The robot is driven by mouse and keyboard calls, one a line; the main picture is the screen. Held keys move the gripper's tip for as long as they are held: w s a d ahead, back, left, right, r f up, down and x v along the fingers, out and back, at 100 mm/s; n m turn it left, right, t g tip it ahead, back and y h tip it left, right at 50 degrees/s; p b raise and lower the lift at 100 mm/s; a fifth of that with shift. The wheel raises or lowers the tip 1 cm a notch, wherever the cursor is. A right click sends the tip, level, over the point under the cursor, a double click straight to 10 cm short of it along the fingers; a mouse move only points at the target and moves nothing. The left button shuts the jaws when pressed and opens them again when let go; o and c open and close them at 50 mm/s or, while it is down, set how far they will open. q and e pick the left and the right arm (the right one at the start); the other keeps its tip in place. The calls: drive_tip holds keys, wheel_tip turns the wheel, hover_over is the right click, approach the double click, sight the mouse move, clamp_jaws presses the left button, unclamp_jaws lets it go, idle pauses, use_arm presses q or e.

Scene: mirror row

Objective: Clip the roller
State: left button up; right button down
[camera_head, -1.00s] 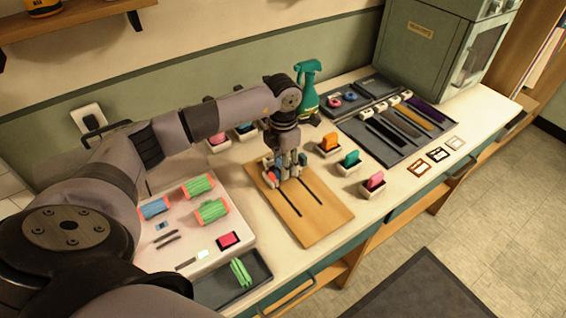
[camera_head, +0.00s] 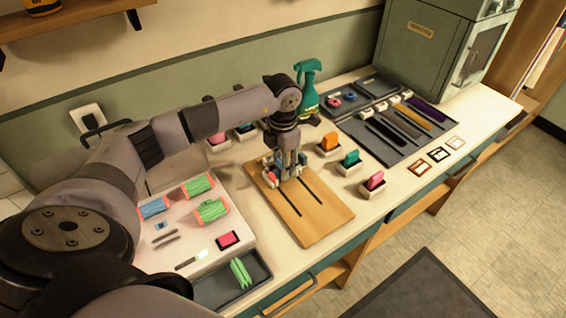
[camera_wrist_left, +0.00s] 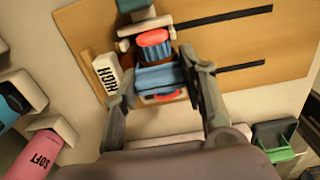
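My left gripper (camera_head: 288,170) points down at the back left part of the wooden board (camera_head: 318,216). In the left wrist view its fingers (camera_wrist_left: 163,85) stand on either side of a ribbed blue piece (camera_wrist_left: 160,77) with a red part under it. The fingers seem to reach its sides, but I cannot tell whether they press on it. A red-topped blue piece (camera_wrist_left: 153,42) sits just beyond, by a pale holder and a white block (camera_wrist_left: 106,73) with lettering. In the head view the gripper hides much of this spot. My right gripper is not in view.
Green rollers (camera_head: 211,210) and a blue roller (camera_head: 153,208) lie on the white tray at the left. A dark tray (camera_head: 222,296) holds a green piece. Small holders with orange, teal and pink pieces (camera_head: 374,181) stand right of the board. A spray bottle (camera_head: 308,88) stands behind.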

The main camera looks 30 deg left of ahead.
use_arm(q)
drive_tip(key=o, duration=0.5)
drive_tip(key=shift+o, duration=0.4)
drive_tip(key=shift+o, duration=1.2)
drive_tip(key=shift+r+p, duration=2.2)
drive_tip(key=shift+r, duration=1.35)
drive_tip(key=shift+f, duration=0.1)
